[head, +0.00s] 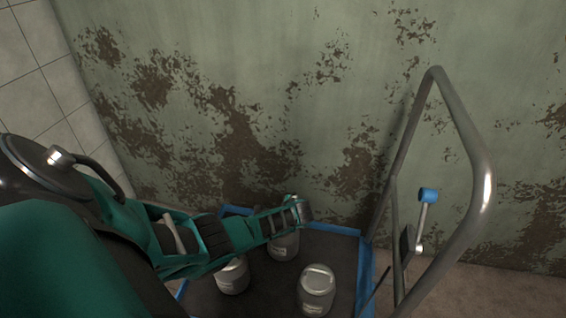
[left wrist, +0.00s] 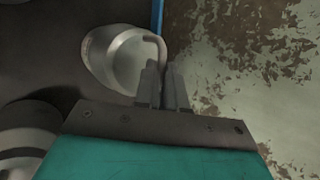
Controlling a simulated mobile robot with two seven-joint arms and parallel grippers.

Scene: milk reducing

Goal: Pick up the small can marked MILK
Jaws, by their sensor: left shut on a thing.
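Several small metal cans stand on the dark, blue-edged trolley platform in the head view. My left gripper (head: 304,212) reaches in from the left over the back can (head: 284,247), whose upper part is partly hidden by the gripper. In the left wrist view, my left gripper (left wrist: 161,72) is shut on the curved handle of this can (left wrist: 120,60). The can still appears to be at platform level; I cannot tell whether it touches. A label shows on its side but is too small to read. My right gripper is not in view.
A front can (head: 317,288) and a left can (head: 232,276) stand close by. The trolley platform (head: 334,247) has a blue rim. A bent metal rail (head: 484,180) with a blue-tipped lever (head: 427,195) rises at right. A peeling green wall (head: 330,90) stands behind.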

